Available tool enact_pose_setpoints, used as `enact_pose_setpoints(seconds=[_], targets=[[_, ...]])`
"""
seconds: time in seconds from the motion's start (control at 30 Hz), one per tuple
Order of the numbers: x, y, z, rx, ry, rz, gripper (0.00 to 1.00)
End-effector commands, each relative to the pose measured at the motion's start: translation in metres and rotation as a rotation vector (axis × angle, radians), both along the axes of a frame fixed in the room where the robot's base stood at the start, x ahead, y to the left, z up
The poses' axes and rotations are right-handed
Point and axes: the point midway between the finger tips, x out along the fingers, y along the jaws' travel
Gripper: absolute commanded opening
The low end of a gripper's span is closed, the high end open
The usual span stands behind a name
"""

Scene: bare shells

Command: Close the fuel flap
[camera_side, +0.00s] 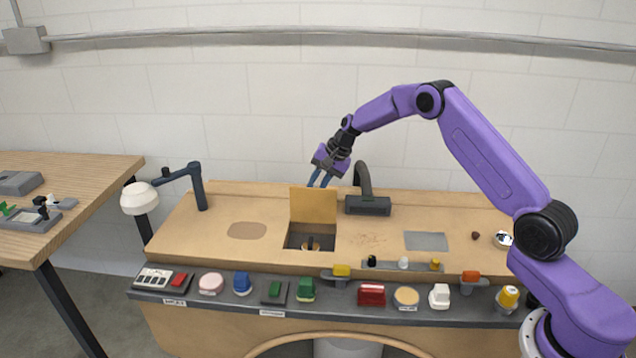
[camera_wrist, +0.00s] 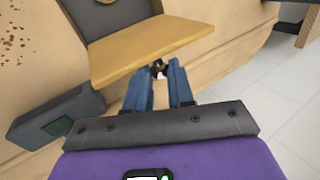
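The fuel flap (camera_side: 313,205) is a tan square panel standing upright, open, at the back edge of a dark square recess (camera_side: 297,240) in the wooden worktop. A dark knob-like part with a tan base sits inside the recess. In the wrist view the flap (camera_wrist: 150,48) lies just beyond my fingertips, with the dark recess (camera_wrist: 105,18) behind it. My gripper (camera_side: 319,180) is above and behind the flap's top edge, its blue fingers pointing down. Contact with the flap cannot be told.
A dark grey block with a curved post (camera_side: 368,206) stands right of the flap, close to my gripper. A grey front ledge (camera_side: 330,303) carries several coloured switches and knobs. A grey patch (camera_side: 426,241) lies on the right. A white-headed lamp (camera_side: 140,198) stands left.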

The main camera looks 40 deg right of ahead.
Motion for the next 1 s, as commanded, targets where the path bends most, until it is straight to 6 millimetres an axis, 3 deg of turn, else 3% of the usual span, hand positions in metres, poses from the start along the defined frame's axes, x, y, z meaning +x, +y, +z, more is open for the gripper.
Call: enact_pose_setpoints(seconds=[0.47,1.0], targets=[[-0.005,0.005,0.002,-0.035,-0.035,0.001,0.00],[-0.035,0.036,0.002,-0.261,-0.259,0.004,0.00]])
